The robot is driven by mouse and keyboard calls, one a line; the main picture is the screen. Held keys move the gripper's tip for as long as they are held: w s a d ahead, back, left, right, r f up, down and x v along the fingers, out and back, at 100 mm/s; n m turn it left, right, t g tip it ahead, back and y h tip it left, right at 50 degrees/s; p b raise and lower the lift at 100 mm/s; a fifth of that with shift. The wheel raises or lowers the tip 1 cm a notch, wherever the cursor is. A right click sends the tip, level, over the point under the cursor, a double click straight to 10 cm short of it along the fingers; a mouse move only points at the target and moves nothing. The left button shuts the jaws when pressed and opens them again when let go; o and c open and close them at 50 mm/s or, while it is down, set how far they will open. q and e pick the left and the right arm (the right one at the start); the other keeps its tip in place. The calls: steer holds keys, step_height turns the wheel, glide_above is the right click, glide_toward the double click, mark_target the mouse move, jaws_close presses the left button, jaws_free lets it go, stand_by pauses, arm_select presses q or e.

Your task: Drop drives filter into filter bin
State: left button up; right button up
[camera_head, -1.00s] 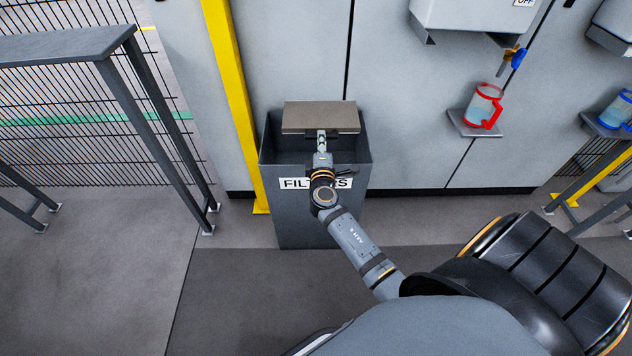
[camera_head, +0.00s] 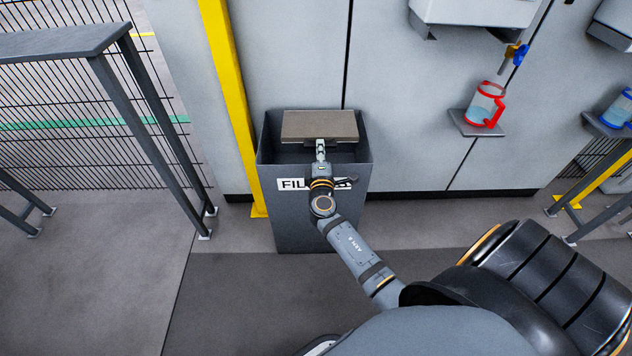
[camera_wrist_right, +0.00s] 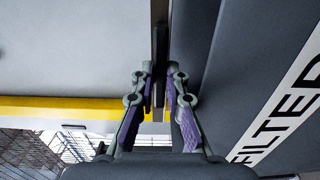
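The drives filter (camera_head: 320,126) is a flat brown-grey slab at the open mouth of the filter bin. My right gripper (camera_head: 320,148) is shut on its near edge. In the right wrist view, the filter (camera_wrist_right: 161,50) appears as a thin edge-on strip between the fingers of my right gripper (camera_wrist_right: 160,85). The filter bin (camera_head: 315,225) is a tall dark grey box with a white label on its front, partly hidden by my right arm. Its wall and label also show in the right wrist view (camera_wrist_right: 250,80). My left gripper is not in view.
A grey cabinet wall (camera_head: 420,110) stands behind the bin, with a yellow post (camera_head: 232,100) beside it. A dark railing (camera_head: 165,130) is at the left. A red-handled jug (camera_head: 484,106) stands on a small shelf at the right.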

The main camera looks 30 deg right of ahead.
steer(key=o, duration=0.5)
steer(key=shift+c, duration=0.2)
steer(key=shift+s+f, duration=0.1)
steer(key=shift+f, duration=0.05)
steer(key=v, duration=1.2)
steer(key=shift+r, duration=0.25)
